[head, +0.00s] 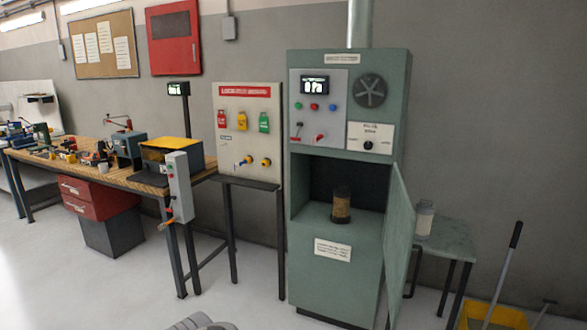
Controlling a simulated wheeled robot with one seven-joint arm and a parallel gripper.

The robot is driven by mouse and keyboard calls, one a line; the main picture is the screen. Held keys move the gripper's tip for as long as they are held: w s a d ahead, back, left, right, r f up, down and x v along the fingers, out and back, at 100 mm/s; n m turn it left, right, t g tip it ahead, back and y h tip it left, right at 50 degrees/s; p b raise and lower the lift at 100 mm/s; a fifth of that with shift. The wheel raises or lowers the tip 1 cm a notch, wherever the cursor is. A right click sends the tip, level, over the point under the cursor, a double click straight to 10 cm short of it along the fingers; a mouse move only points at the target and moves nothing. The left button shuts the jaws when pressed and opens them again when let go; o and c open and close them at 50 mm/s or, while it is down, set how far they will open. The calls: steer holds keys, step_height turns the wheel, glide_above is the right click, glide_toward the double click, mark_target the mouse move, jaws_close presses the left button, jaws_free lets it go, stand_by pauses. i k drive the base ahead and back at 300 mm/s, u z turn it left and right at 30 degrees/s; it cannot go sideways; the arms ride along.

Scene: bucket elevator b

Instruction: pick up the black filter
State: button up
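A small upright cylinder with dark ends and a tan-brown middle (341,205) stands inside the open green cabinet (336,260). It is the closest match to the black filter, but at this size I cannot be sure that it is the filter. It stands on the floor of the recess, towards the front. The cabinet door (399,235) is swung open to the right. My gripper is not in view. Only a rounded grey part, apparently mine, shows at the bottom edge.
A side table (450,240) with a pale jar (425,218) stands right of the cabinet. A yellow bucket (495,316) with a handle is at the lower right. A lockout board stand (248,135) and a cluttered workbench (130,180) are left. The floor in front is clear.

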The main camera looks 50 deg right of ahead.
mark_target(342, 196)
steer(key=z, duration=2.3)
steer(key=k, duration=0.3)
steer(key=u, duration=1.7)
steer(key=i, duration=1)
steer(key=u, duration=0.5)
steer(key=i, duration=1.1)
steer(key=z, duration=0.5)
steer(key=i, duration=0.8)
steer(key=z, duration=0.65)
